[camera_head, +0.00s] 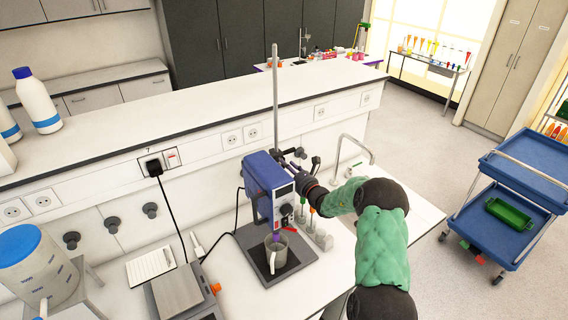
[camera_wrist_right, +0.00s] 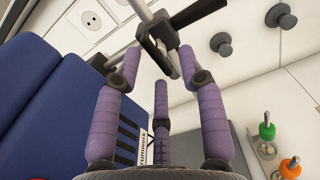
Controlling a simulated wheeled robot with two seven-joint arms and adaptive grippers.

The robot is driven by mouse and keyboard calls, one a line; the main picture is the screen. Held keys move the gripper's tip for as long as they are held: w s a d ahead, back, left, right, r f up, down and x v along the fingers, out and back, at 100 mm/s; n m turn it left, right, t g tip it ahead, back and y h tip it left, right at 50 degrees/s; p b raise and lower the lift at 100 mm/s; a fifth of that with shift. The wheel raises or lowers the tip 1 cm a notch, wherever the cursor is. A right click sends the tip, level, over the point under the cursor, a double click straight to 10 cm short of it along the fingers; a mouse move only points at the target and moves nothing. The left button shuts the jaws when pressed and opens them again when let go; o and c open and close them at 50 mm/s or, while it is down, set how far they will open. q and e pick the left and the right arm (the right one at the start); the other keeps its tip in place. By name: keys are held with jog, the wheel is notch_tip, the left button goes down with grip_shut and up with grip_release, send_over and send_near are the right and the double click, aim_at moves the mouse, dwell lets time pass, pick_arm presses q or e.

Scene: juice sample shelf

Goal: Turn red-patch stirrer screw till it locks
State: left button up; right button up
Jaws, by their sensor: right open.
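The blue overhead stirrer (camera_head: 264,182) hangs on a grey upright rod (camera_head: 275,95) above a metal mug (camera_head: 274,246) on a dark base plate. In the wrist view its blue housing (camera_wrist_right: 52,105) fills the left side. A dark clamp with a screw-like part (camera_wrist_right: 152,42) sits on the rod. My right gripper (camera_wrist_right: 158,62) has purple fingers spread open around or just before this part; contact cannot be told. In the head view my right gripper (camera_head: 304,178) is beside the stirrer, partly hidden. No red patch is clear on the screw. My left gripper is out of view.
Behind the stirrer stands a white wall ledge with sockets (camera_head: 232,138). A balance (camera_head: 178,290) and a blue-lidded container (camera_head: 35,265) are at left. Small colour-topped pieces (camera_head: 281,225) stand right of the stirrer. A faucet (camera_head: 350,140) and a blue cart (camera_head: 510,195) are further right.

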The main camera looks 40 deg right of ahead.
jog(key=shift+w+d, duration=0.15)
jog(key=shift+w, duration=1.25)
jog(key=shift+r, duration=0.1)
grip_shut()
